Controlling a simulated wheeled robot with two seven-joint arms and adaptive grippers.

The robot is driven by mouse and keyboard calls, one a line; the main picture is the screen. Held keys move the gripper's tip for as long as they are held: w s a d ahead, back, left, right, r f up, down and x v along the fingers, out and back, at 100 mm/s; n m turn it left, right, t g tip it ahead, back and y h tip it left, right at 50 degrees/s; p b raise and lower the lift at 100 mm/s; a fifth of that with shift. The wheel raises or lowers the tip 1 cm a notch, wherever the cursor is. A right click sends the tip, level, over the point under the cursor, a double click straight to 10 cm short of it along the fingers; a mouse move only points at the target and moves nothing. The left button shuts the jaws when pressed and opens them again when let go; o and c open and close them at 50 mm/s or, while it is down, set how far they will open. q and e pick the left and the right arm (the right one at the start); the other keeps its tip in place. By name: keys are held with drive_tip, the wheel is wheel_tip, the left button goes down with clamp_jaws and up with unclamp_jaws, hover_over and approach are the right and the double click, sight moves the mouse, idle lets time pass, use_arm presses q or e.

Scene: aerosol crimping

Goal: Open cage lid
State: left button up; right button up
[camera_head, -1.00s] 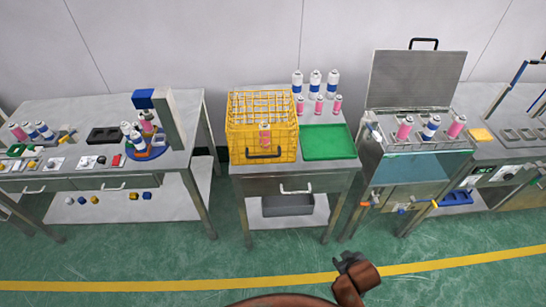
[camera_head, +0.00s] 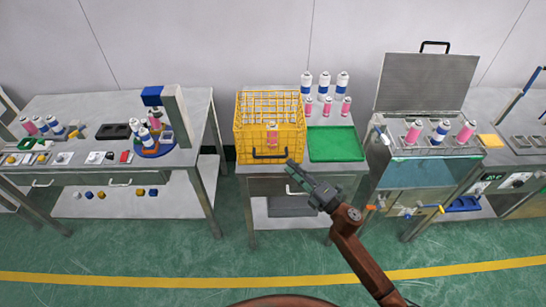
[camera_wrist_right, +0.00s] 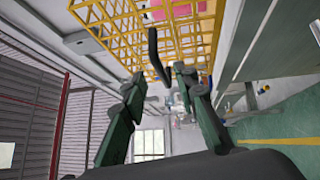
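The yellow wire cage (camera_head: 269,126) stands on the middle table, its grid lid closed on top. Its dark handle (camera_head: 270,156) is on the front face, near the lower front. A pink can (camera_head: 273,131) shows inside through the bars. My right gripper (camera_head: 293,167) is just in front of the cage, near the right end of the handle. In the right wrist view the dark handle (camera_wrist_right: 158,56) lies between the two open fingertips (camera_wrist_right: 160,80), with the cage (camera_wrist_right: 125,30) behind it. I cannot tell whether a finger touches it. My left gripper is not in view.
A green tray (camera_head: 336,144) lies right of the cage, with several cans (camera_head: 325,92) behind it. A steel tank (camera_head: 425,145) with its lid (camera_head: 427,82) raised stands further right. A table with a blue-topped press (camera_head: 165,115) is at the left.

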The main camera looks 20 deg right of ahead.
sight(273, 157)
drive_tip(key=shift+n+g+y, duration=0.3)
drive_tip(key=shift+n+y, duration=0.5)
drive_tip(key=x, duration=0.5)
drive_tip(key=a+x, duration=0.1)
drive_tip(key=x, duration=0.2)
drive_tip(key=shift+c, duration=0.4)
clamp_jaws()
